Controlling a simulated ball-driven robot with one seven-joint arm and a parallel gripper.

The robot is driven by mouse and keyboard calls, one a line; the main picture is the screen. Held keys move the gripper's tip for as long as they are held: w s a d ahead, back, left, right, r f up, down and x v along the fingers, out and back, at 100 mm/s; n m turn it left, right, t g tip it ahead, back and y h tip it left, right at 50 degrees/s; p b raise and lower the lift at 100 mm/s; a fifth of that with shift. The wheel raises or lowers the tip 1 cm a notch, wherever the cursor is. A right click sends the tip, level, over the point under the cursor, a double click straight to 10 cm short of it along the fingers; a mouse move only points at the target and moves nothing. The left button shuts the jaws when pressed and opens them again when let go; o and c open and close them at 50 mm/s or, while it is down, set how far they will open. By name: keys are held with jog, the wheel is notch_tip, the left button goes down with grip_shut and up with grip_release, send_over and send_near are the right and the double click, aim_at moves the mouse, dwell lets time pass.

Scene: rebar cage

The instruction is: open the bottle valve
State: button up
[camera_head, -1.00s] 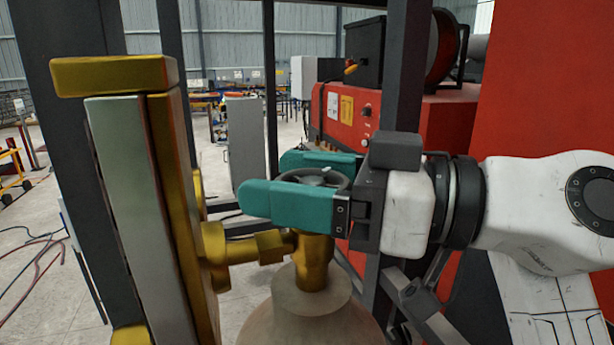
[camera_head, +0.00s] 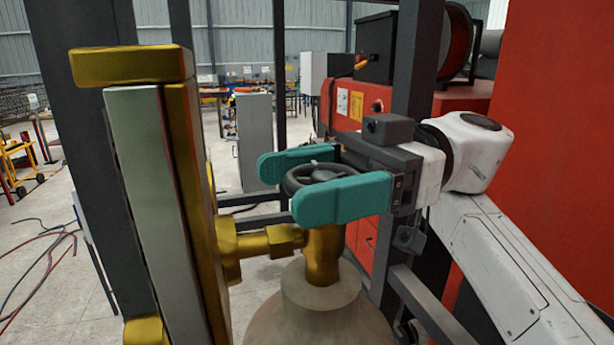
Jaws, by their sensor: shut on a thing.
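The bottle (camera_head: 318,318) stands upright at the bottom middle, its pale shoulder and neck in view. A brass valve body (camera_head: 322,258) rises from its neck, with a dark round handwheel (camera_head: 312,174) on top. My gripper (camera_head: 292,182) reaches in from the right with two teal fingers, one on the far side and one on the near side of the handwheel. It is shut on the handwheel. The near finger hides part of the wheel's rim. A brass connector (camera_head: 262,243) joins the valve to the gold-framed panel on the left.
A tall gold-framed panel (camera_head: 140,200) stands close on the left. A dark upright post (camera_head: 412,70) is just behind my gripper, with a red machine (camera_head: 350,105) beyond. A red panel (camera_head: 560,130) is on the right. Cables (camera_head: 40,265) lie on the floor at left.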

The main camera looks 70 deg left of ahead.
jog(key=shift+d+r+n+h, duration=0.1)
jog(key=shift+n+h, duration=0.6)
jog(key=shift+h, duration=0.4)
jog(key=o, duration=1)
notch_tip(320, 180, up, 2)
jog(key=shift+r+b, duration=0.25)
jog(key=shift+b, duration=0.25)
jog(key=s+d+r+b, duration=0.2)
jog(key=s+d+r, duration=0.1)
jog(key=s+d+r+b, duration=0.2)
jog(key=s+d+r, duration=0.1)
jog(key=s+r, duration=0.1)
jog(key=s+d+r+b, duration=0.1)
jog(key=s+d+r, duration=0.2)
jog(key=shift+s+r+b, duration=0.2)
jog(key=shift+s+b, duration=0.15)
jog(key=shift+b, duration=0.05)
